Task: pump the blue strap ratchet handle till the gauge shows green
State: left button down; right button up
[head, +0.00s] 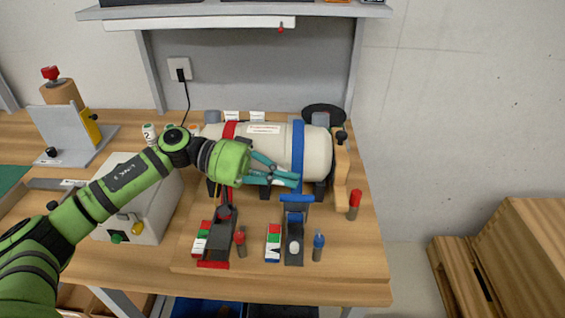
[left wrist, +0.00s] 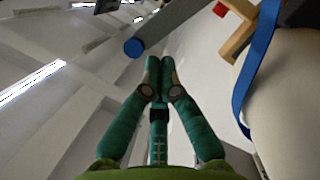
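The blue strap (head: 297,150) runs over a white cylinder (head: 268,143); it also shows in the left wrist view (left wrist: 255,75). Below it, the blue strap ratchet (head: 294,248) lies on the board with its blue handle bar (head: 297,198) at the far end. My left gripper (head: 298,180) is in front of the cylinder, just above the handle bar in the picture. Its fingers look shut with nothing between them (left wrist: 160,62). My right gripper is not in view.
A red ratchet (head: 222,232) with its own gauge block (head: 201,240) is at left. A blue-topped post (head: 318,248) and a red-topped post (head: 354,205) stand at right. A white box (head: 140,200) is beneath my left arm. The board's front strip is clear.

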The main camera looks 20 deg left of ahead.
pick_arm(q)
jog(key=shift+s, duration=0.1)
dwell(0.4)
jog(key=shift+s+d+f+m+p, duration=0.15)
jog(key=shift+s+m+p, duration=0.3)
jog(key=shift+m, duration=0.25)
